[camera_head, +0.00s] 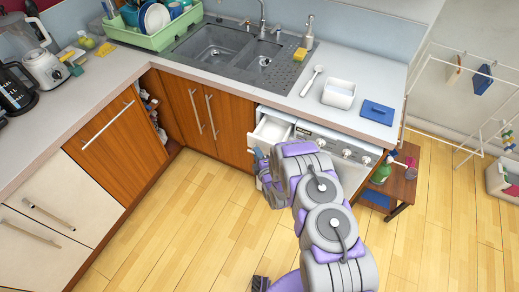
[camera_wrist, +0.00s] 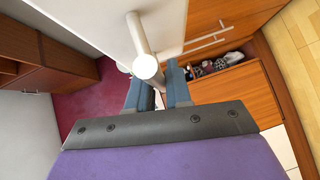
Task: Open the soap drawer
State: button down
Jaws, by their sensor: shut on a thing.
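The white soap drawer (camera_head: 271,130) is at the top left of the white washing machine (camera_head: 326,140), under the counter. It stands pulled out, with its inside visible from above. My gripper (camera_head: 258,155) is at the drawer's front, partly hidden by my own wrist. In the wrist view, my gripper's blue fingers (camera_wrist: 156,95) are shut on a white bar-like handle (camera_wrist: 148,67). The handle appears to belong to the drawer. Its grasped part is mostly hidden between the fingers.
The counter above holds a white tub (camera_head: 339,94), a blue cloth (camera_head: 377,112) and a sink (camera_head: 225,50). Wooden cabinet doors (camera_head: 215,115) are to the left. A low wooden shelf (camera_head: 395,185) with bottles is to the right. The floor in front is clear.

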jog(key=shift+s+d+f, duration=0.1)
jog(key=shift+s+f, duration=0.2)
jog(key=shift+s, duration=0.15)
jog(key=c, duration=1.4)
grip_release()
jog(key=shift+w+d+f, duration=0.1)
jog(key=shift+w+d, duration=0.05)
jog(key=shift+c, duration=0.2)
jog(key=shift+o, duration=1.4)
jog(key=shift+w+d, duration=0.1)
jog(key=shift+d, duration=0.05)
jog(key=shift+r, duration=0.25)
jog(key=shift+a, duration=0.2)
